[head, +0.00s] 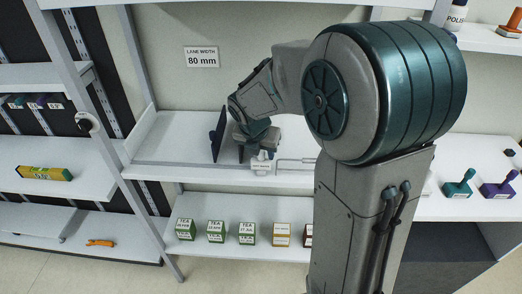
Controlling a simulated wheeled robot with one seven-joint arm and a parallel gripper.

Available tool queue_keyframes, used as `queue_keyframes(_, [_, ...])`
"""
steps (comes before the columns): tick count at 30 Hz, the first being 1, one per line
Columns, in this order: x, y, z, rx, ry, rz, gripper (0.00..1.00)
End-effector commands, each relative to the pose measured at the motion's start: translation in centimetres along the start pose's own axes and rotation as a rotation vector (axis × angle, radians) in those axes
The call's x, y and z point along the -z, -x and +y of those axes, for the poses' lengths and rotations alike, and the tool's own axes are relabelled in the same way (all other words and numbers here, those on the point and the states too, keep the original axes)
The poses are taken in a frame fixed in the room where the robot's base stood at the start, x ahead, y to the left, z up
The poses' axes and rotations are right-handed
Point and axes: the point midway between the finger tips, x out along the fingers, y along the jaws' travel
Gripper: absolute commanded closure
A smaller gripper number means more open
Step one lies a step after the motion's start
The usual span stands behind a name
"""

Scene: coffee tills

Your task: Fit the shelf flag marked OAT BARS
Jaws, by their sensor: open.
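My gripper (253,152) is open over the front of the white middle shelf (185,148). A small white tag (262,164) with print too small to read sits just under the fingers, at the shelf's front edge. I cannot tell whether it is the OAT BARS flag, or whether the fingers touch it. No OAT BARS lettering is readable. A grey rail (180,164) runs along the shelf front. My arm hides the right part of this shelf.
A dark blue upright panel (217,135) stands close left of the gripper. Pale wire prongs (300,161) lie to its right. A LANE WIDTH 80 mm sign (202,57) is on the back wall. Tea boxes (216,231) stand on the lower shelf. Stamps (459,187) stand at right.

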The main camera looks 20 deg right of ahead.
Motion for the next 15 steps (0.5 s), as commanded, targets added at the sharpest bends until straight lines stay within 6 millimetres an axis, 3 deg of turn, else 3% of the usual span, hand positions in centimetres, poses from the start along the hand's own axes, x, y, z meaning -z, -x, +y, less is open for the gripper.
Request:
queue_keyframes(5, [-0.1,2.5,0.1,-0.003,-0.001,-0.004,0.56])
queue_keyframes(15, [0.0,10.2,0.1,-0.003,0.0,-0.004,0.56])
